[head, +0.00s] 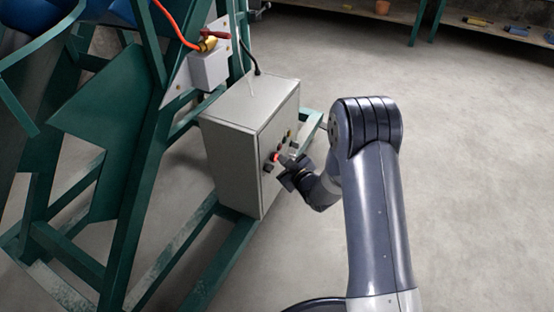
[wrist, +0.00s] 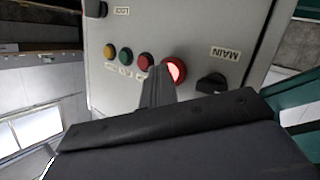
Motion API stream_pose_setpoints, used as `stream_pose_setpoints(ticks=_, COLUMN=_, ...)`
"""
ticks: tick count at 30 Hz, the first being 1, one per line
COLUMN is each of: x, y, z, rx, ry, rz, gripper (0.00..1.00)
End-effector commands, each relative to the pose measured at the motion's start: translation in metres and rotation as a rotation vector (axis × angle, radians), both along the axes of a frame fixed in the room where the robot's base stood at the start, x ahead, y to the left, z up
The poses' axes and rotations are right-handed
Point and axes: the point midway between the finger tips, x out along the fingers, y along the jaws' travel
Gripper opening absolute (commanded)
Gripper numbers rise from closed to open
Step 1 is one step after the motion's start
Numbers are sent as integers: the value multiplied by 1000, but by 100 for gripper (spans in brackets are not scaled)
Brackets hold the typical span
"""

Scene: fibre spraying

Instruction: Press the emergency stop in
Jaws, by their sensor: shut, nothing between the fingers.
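The emergency stop appears to be the larger red button, brightly lit, on the grey control box; it shows in the wrist view (wrist: 174,71) and as a small red spot in the head view (head: 276,156). My gripper (wrist: 155,75) is shut and empty. Its fingertips are right in front of the panel, beside the lit red button and partly over its edge in the wrist view. In the head view my gripper (head: 286,164) is close against the box front. I cannot tell whether the fingertips touch the button.
The control box (head: 232,150) stands on a green steel frame (head: 128,190). Yellow (wrist: 110,51), green (wrist: 125,54) and darker red (wrist: 145,62) buttons sit in a row beside the lit one. A black knob (wrist: 212,84) sits by the MAIN label. Floor at right is clear.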

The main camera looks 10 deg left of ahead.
Motion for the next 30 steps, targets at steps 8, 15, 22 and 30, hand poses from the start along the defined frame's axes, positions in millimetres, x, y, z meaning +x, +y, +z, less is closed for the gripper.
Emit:
stream_pose_setpoints(ticks=8, x=-1, y=-3, z=0, rx=0, ry=2, rz=-1, gripper=0)
stream_pose_setpoints(ticks=15, x=-9, y=-26, z=-1, rx=-1, ry=2, rz=-5, gripper=0)
stream_pose_setpoints(ticks=22, x=-16, y=-48, z=-1, rx=-1, ry=3, rz=-4, gripper=0)
stream_pose_setpoints(ticks=30, x=-21, y=-57, z=0, rx=0, ry=2, rz=-1, gripper=0)
